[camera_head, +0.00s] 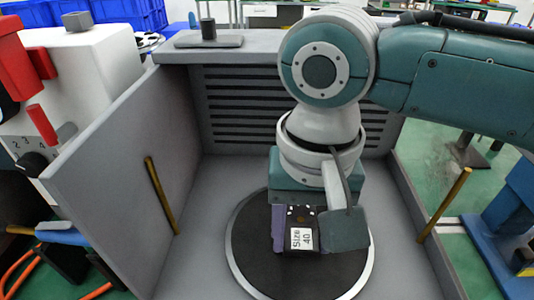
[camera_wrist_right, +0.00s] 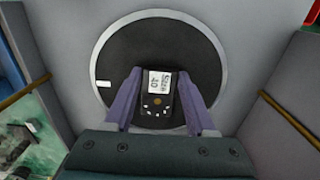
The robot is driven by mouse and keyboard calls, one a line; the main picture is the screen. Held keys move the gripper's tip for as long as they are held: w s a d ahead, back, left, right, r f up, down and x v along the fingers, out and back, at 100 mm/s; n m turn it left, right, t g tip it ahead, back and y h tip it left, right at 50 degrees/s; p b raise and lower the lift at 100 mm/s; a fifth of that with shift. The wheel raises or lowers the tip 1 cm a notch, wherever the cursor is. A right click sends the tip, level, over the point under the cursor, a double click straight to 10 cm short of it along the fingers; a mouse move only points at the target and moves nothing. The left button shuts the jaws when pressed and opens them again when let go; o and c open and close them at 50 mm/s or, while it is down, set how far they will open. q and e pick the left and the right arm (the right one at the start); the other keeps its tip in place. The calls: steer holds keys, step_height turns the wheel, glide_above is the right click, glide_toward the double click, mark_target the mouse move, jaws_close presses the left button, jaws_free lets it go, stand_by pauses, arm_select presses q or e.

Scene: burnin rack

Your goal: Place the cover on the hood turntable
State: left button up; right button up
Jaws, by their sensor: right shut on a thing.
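The cover is a small black block (camera_head: 305,218) with a white label reading "SIZE 40". My right gripper (camera_wrist_right: 158,100) is shut on it, with a purple finger on each side, as the right wrist view shows. The hood turntable (camera_head: 257,262) is a round black disc with a light rim on the hood floor. It also shows in the right wrist view (camera_wrist_right: 120,60), behind the cover. The cover is over the turntable's area; whether it touches the disc I cannot tell. My left gripper is not in view.
The grey hood has a left side wall (camera_head: 105,165), a slotted back panel (camera_head: 240,105) and brass rods (camera_head: 162,195) at the sides. A white machine with red parts (camera_head: 75,85) stands to the left. The hood floor left of the turntable is clear.

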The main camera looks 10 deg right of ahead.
mark_target(301, 244)
steer(key=shift+f, duration=0.1)
steer(key=o, duration=1.3)
steer(key=shift+o, duration=0.2)
step_height(301, 244, up, 12)
steer(key=p, duration=0.2)
steer(key=s+f+n+t+y, duration=0.1)
steer(key=s+f, duration=0.1)
steer(key=s, duration=0.1)
steer(key=s+f+n+t+y, duration=0.1)
steer(key=s+f, duration=0.1)
steer(key=s, duration=0.1)
steer(key=s+a+f+n+y, duration=0.1)
steer(key=s+f+n, duration=0.1)
steer(key=s, duration=0.1)
steer(key=shift+f+t, duration=0.4)
steer(key=s+d+h, duration=0.1)
steer(key=s+d, duration=0.1)
steer(key=d, duration=0.1)
steer(key=s+d+h, duration=0.1)
steer(key=d, duration=0.2)
steer(key=s+d+f+n, duration=0.1)
steer(key=s+d, duration=0.1)
steer(key=d, duration=0.1)
steer(key=shift+s+d+t+h, duration=0.3)
steer(key=shift+t+h, duration=0.1)
